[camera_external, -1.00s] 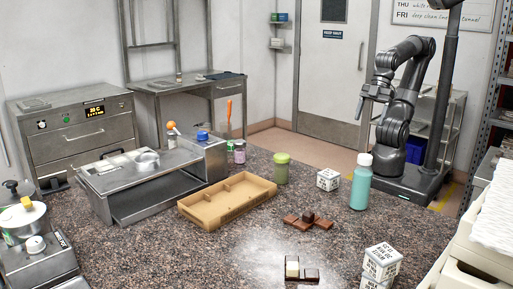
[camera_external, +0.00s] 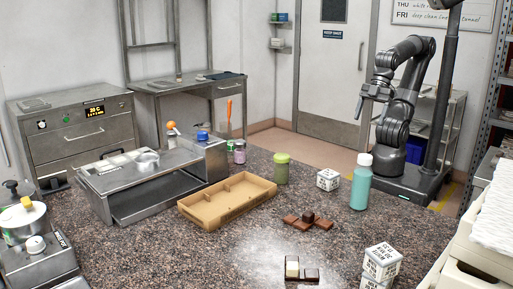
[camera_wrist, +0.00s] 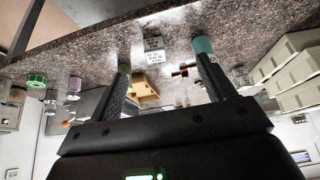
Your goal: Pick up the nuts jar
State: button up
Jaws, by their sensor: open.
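No readable label shows which jar holds nuts. A jar with a yellow-green lid (camera_external: 282,168) stands on the speckled counter (camera_external: 245,235), right of the tan tray. A small purple jar (camera_external: 239,152) stands behind the tray, beside a small green container (camera_external: 220,147). In the wrist view, which looks upside down, a green-capped container (camera_wrist: 37,81) and a purple jar (camera_wrist: 74,86) show at the left. My gripper (camera_external: 364,101) is open and empty, in the air beyond the counter's far right side, apart from every jar. Its fingers (camera_wrist: 163,70) spread in the wrist view.
A teal bottle (camera_external: 360,184) with a white cap stands near the counter's right edge, with a white printed cube (camera_external: 328,180) beside it. The tan tray (camera_external: 222,206), chocolate pieces (camera_external: 308,221) and stacked cubes (camera_external: 382,262) occupy the counter. A steel machine (camera_external: 150,180) stands left.

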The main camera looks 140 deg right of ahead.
jog(key=w+d+r+m+h, duration=0.1)
jog(key=w+d+r+m, duration=0.4)
jog(key=w+d, duration=0.7)
jog(key=m+g+h, duration=0.3)
jog(key=m+g, duration=0.1)
jog(key=m, duration=0.6)
send_over(204, 128)
jog(key=s+a, duration=0.2)
notch_tip(204, 128, down, 12)
jog(key=x, duration=0.6)
jog(key=s+d+x, duration=0.1)
jog(key=x, duration=0.3)
jog(key=c, duration=1.1)
jog(key=shift+r, duration=0.1)
